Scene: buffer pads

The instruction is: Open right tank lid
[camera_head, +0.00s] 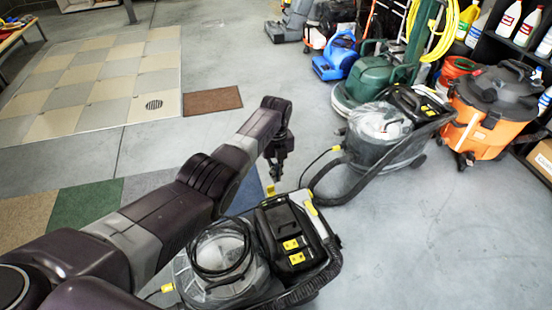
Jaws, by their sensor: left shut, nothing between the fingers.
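A black and grey floor machine (328,272) stands close in front of me at the bottom. It has a clear domed lid (216,262) with a black hose coiled over it on the left. A black panel with yellow labels (292,240) is on its right side. Both look closed. I cannot tell for certain which part is the right tank lid. My left gripper (275,176) points down at the machine's far side, above a small yellow tab (270,189). It is shut and empty; I cannot tell whether it touches the machine. My right gripper is out of view.
A similar machine with a clear dome (380,121) stands behind, to the right, with a black hose. An orange and black vacuum (484,122), a green machine (378,75) and a blue blower (337,57) line the right side. Open floor lies at right front.

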